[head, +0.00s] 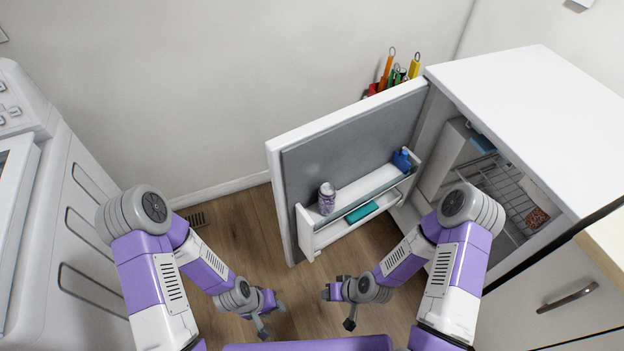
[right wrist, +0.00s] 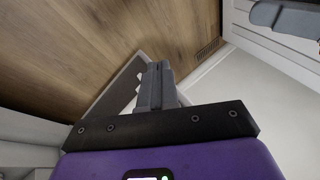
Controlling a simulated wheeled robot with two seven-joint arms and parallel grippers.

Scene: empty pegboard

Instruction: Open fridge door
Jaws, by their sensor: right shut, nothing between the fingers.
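The fridge (head: 535,95) is a white cabinet on the right in the head view. Its door (head: 345,118) stands wide open, swung out to the left, with the grey inner face and shelves showing. My right gripper (head: 338,306) is low in the middle of the head view, in front of the door and apart from the handle side. In the right wrist view its fingers (right wrist: 156,86) are shut together and empty. My left gripper (head: 268,315) is low and left of it, touching nothing that I can see; its finger gap is too small to judge. The door's outer face and handle are hidden.
A purple can (head: 327,198), a blue bottle (head: 401,160) and a teal box (head: 362,212) sit in the door shelves. A white appliance (head: 70,215) stands at the left, a drawer cabinet (head: 565,300) at lower right. Wood floor (head: 240,225) is clear left of the door.

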